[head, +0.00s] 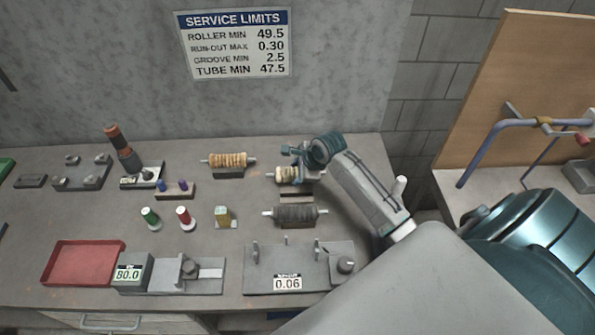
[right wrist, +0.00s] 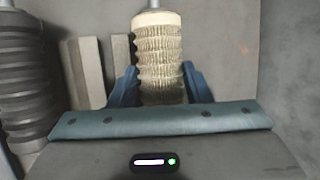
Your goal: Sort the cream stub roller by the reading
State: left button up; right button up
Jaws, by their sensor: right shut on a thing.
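The cream stub roller (head: 286,175) is ribbed with a metal shaft end and is at the back right of the bench, partly hidden by my right gripper (head: 300,164). In the right wrist view the roller (right wrist: 158,50) lies between the blue fingers of my right gripper (right wrist: 161,88), which is shut on it. I cannot tell whether it is clear of its rest. The run-out fixture (head: 258,272) at the front reads 0.06. The gauge (head: 131,273) to its left reads 80.0. The wall sign (head: 236,44) lists roller min 49.5, run-out max 0.30, groove min 2.5, tube min 47.5. My left gripper is out of view.
A dark roller (head: 296,213) lies in front of the cream one, and a tan roller (head: 228,160) lies to its left. A red tray (head: 80,263) is at front left. Small green (head: 150,217) and red (head: 184,216) pieces stand mid-bench. A bent-tube frame (head: 500,126) stands right.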

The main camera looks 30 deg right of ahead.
jog(key=shift+f, duration=0.45)
dwell(0.4)
jog(key=shift+p, duration=0.8)
dwell(0.5)
jog(key=o, duration=1.3)
jog(key=shift+f, duration=0.1)
jog(key=shift+s+f, duration=0.1)
jog(key=shift+s, duration=0.05)
